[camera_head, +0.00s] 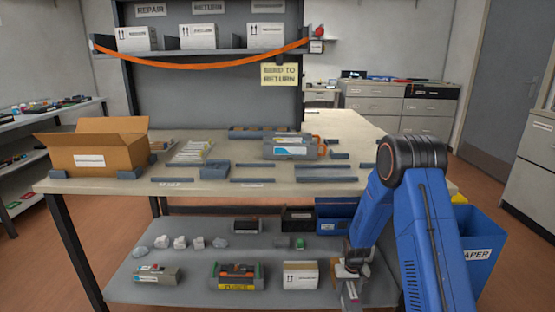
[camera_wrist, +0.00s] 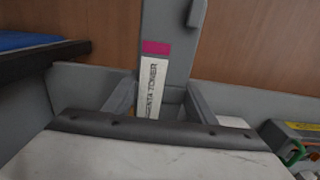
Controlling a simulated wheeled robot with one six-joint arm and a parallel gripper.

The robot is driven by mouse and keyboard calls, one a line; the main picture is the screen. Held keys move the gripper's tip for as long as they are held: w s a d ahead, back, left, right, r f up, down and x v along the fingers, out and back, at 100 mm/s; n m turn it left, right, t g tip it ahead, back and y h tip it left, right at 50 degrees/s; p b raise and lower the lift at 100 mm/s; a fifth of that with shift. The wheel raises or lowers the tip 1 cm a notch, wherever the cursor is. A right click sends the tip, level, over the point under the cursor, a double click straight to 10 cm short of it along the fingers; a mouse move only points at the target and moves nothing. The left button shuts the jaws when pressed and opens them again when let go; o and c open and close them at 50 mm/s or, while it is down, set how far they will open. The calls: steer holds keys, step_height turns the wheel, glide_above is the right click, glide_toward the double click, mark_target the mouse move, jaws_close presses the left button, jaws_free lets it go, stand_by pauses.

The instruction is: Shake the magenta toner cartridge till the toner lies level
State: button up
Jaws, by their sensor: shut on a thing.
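The magenta toner cartridge (camera_wrist: 172,75) is a long grey bar with a magenta patch and a white label reading MAGENTA TONER. My gripper (camera_wrist: 158,98) is shut on it, one finger on each side. In the wrist view its upper part runs out of the top of the picture. The toner inside cannot be seen.
The worktable (camera_head: 90,187) bears an open cardboard box (camera_head: 97,157), a grey printer-like unit (camera_head: 290,147) and several grey trays. The lower shelf (camera_head: 200,262) holds a white box (camera_head: 300,275) and other units left of my gripper. A blue paper bin (camera_head: 480,235) stands at right.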

mark_target(348, 290)
step_height(348, 290, up, 10)
steer(key=shift+f, duration=0.1)
stand_by(0.5)
step_height(348, 290, down, 10)
stand_by(0.6)
stand_by(0.3)
